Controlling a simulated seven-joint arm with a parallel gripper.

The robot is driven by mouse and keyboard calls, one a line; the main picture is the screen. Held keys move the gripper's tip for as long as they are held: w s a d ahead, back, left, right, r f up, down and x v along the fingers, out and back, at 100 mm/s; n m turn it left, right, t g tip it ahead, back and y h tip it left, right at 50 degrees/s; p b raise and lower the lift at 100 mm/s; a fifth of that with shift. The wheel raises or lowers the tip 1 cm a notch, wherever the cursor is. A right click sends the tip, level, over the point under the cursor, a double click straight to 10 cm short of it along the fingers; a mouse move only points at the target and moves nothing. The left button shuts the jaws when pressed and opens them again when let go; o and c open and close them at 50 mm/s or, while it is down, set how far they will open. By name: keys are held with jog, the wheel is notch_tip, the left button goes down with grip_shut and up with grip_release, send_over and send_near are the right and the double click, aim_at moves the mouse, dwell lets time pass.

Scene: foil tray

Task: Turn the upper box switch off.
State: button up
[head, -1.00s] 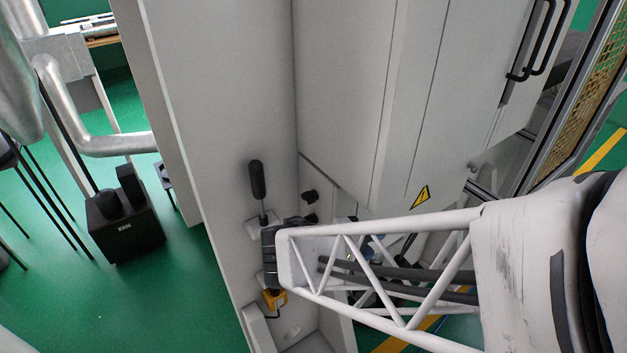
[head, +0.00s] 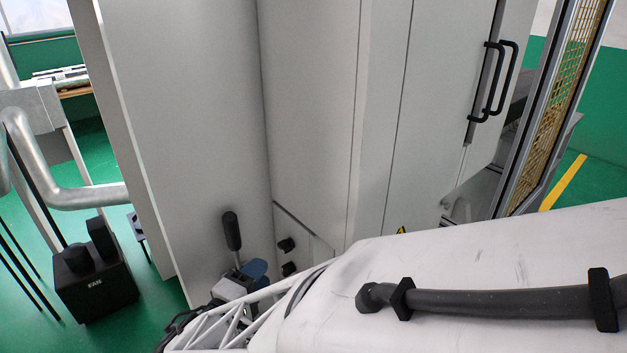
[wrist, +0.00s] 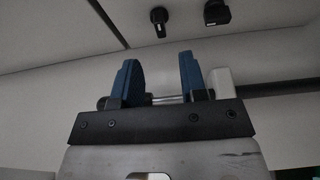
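Two black switches sit one above the other on the pale cabinet in the head view. The upper switch (head: 287,245) is just above the lower switch (head: 289,268). In the wrist view two black knobs (wrist: 159,20) (wrist: 215,12) show beyond the fingertips; I cannot tell which is the upper. My gripper (head: 255,270) is left of and below the switches in the head view, partly hidden by my arm. Its blue fingers (wrist: 158,75) stand apart in the wrist view, with nothing clearly held and no contact with the knobs.
A black-handled lever (head: 231,230) rises right by my gripper. In the wrist view a white block (wrist: 220,82) with a dark bar lies close to the right finger. A tall pale panel (head: 180,130) stands left of the switches. A black box (head: 95,285) is on the green floor.

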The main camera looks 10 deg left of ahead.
aim_at(282, 250)
jog(key=shift+w+d, duration=0.1)
jog(key=shift+w, duration=0.05)
jog(key=shift+x, duration=3.8)
grip_shut()
